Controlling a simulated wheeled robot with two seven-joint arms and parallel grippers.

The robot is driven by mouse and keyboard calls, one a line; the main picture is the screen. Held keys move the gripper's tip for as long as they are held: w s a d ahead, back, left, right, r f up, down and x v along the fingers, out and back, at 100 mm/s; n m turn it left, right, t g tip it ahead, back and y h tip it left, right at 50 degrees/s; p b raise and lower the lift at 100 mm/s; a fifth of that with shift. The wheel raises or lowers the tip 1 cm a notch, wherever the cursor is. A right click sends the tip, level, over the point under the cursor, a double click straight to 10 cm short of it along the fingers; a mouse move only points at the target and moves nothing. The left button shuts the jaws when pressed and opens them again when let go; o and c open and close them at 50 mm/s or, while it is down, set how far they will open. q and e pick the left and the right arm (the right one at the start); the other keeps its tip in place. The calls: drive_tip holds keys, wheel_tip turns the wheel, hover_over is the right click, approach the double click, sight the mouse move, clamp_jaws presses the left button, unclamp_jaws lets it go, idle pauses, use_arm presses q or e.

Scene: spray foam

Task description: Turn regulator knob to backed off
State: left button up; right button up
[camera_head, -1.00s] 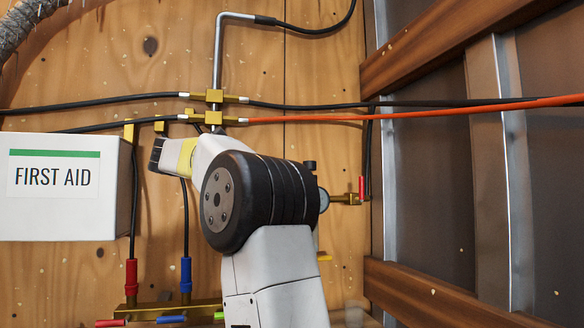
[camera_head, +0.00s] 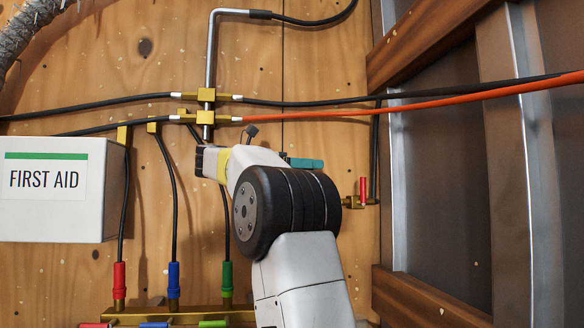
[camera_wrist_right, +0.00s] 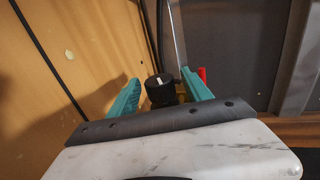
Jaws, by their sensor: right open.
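The regulator knob (camera_wrist_right: 159,93) is black with a white mark. In the right wrist view it shows between the two teal fingers of my right gripper (camera_wrist_right: 162,79), with clear gaps on both sides. I cannot tell how deep it sits between the fingertips. Brass shows just behind it. In the head view, one teal finger of the right gripper (camera_head: 305,163) shows past my wrist, and my arm and gripper hide the regulator. The right gripper is open and empty. My left gripper is not in view.
A red-handled brass valve (camera_head: 363,191) sits close right of my arm. A white first aid box (camera_head: 60,215) hangs at left. Black hoses and an orange hose (camera_head: 400,108) cross the wall above. A brass manifold (camera_head: 150,316) with coloured fittings is below.

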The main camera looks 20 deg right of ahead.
drive_tip(key=shift+d, duration=1.4)
clamp_jaws()
drive_tip(key=shift+w+t, duration=0.1)
drive_tip(key=shift+t, duration=0.2)
